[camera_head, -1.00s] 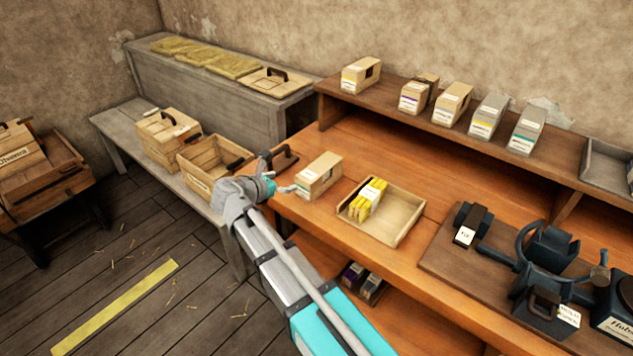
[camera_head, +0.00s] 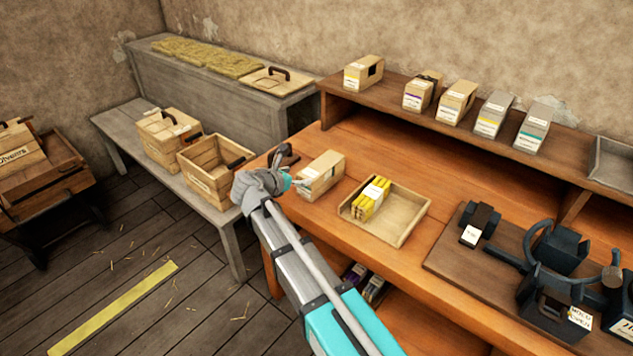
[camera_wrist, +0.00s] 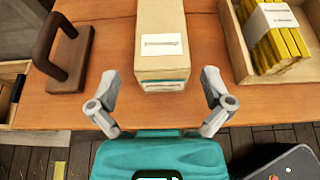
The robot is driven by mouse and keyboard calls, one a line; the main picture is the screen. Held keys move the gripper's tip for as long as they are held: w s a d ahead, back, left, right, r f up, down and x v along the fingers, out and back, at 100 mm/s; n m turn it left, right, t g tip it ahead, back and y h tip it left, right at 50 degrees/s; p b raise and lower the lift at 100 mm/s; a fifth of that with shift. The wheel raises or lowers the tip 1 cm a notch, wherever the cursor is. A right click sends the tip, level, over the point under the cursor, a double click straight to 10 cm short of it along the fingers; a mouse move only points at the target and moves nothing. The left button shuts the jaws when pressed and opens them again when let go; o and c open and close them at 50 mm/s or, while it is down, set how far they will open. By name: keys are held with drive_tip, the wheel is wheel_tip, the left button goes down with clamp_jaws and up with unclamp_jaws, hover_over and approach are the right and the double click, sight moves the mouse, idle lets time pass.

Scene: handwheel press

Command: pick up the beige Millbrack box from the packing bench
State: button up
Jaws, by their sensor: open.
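The beige box (camera_head: 320,175) stands on the packing bench (camera_head: 350,245), left of a shallow tray. In the wrist view the beige box (camera_wrist: 162,45) has a white label on top and a white and teal label on its near end; the print is too small to read. My gripper (camera_head: 296,184) is at the box's near left end in the head view. In the wrist view my gripper (camera_wrist: 160,97) is open, its two fingers apart on either side of the box's near end, with nothing between the tips.
A wooden tray (camera_head: 408,222) with yellow bundled sticks (camera_head: 371,199) stands close on the right. A dark press (camera_head: 550,260) stands further right. A shelf (camera_head: 390,95) at the back holds several boxes.

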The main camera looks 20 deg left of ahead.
sight(312, 171)
drive_tip(key=shift+x, duration=1)
drive_tip(key=shift+b+x, duration=1.05)
drive_tip(key=shift+x, duration=0.85)
drive_tip(key=shift+w+d+f, duration=0.25)
drive_tip(key=shift+w+f, duration=0.1)
drive_tip(key=shift+w, duration=0.15)
drive_tip(key=c, duration=1)
drive_tip(key=shift+r, duration=0.2)
